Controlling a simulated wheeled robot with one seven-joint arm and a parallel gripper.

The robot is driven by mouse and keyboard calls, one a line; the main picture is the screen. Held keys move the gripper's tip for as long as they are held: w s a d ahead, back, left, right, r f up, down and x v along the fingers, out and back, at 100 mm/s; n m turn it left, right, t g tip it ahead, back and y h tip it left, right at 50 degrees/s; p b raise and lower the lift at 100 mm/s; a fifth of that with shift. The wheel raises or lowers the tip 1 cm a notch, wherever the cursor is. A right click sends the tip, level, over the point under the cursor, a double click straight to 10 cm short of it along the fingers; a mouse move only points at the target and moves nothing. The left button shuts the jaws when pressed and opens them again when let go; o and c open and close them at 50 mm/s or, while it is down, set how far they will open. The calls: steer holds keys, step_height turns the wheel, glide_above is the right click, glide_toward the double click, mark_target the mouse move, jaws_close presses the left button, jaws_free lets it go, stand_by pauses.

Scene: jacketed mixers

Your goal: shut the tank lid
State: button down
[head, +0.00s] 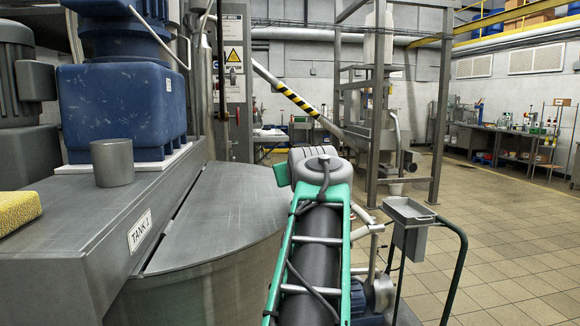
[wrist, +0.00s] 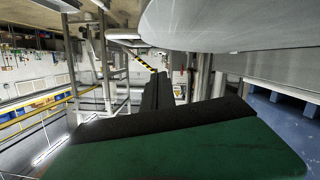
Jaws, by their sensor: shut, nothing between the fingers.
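The tank lid (head: 222,212) is a grey metal half-round plate beside the plate labelled TANK 2 (head: 139,230). In the head view it looks flat or nearly flat over the round tank (head: 195,292); I cannot tell whether a gap is left under its rim. A large grey curved surface, apparently the lid (wrist: 225,22), fills the top right of the wrist view. My gripper (wrist: 157,78) shows there as dark fingers, shut and empty, apart from that surface in the picture. In the head view my own arm hides the fingers, to the right of the lid.
A blue machine housing (head: 122,105), a grey cup (head: 113,162) and a yellow sponge (head: 18,210) stand on the deck at left. A small tray on a stand (head: 409,211) is at right, with open tiled floor beyond.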

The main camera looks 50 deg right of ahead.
steer(key=shift+s+d+f+b, duration=0.15)
steer(key=shift+f+b, duration=0.25)
steer(key=shift+f, duration=0.5)
